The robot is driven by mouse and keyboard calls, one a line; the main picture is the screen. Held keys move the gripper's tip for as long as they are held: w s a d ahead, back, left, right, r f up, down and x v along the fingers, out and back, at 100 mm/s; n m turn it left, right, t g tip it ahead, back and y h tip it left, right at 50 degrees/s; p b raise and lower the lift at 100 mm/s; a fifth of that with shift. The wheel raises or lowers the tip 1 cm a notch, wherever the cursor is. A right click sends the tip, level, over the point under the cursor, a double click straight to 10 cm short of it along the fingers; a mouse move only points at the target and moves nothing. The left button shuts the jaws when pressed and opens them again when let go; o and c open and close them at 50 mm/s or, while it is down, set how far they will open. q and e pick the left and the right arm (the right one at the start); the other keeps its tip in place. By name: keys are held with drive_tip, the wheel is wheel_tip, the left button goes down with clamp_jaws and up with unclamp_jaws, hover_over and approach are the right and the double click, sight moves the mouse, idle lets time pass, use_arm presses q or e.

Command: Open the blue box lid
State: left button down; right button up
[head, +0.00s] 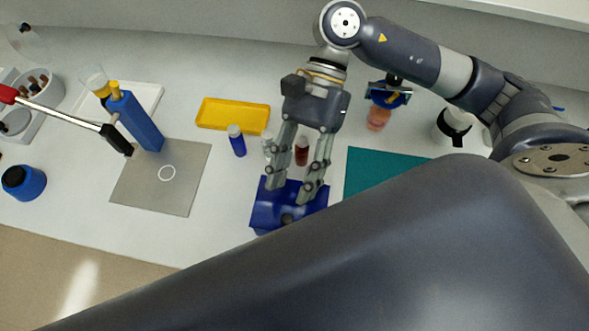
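The blue box (268,212) sits on the white worktop near the middle of the head view. A small dark knob (287,218) shows on its top. My foreground arm link hides the lower part, and I cannot tell clearly whether the lid is raised. My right gripper (292,189) points down over the box's far side. Its two fingers are apart, with the blue of the box visible between the tips. I cannot tell whether the tips touch it. My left gripper is not in view.
A teal mat (379,168) lies right of the box.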

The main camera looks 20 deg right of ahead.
drive_tip(key=shift+s, duration=0.1)
drive_tip(key=v, duration=1.2)
idle(0.4)
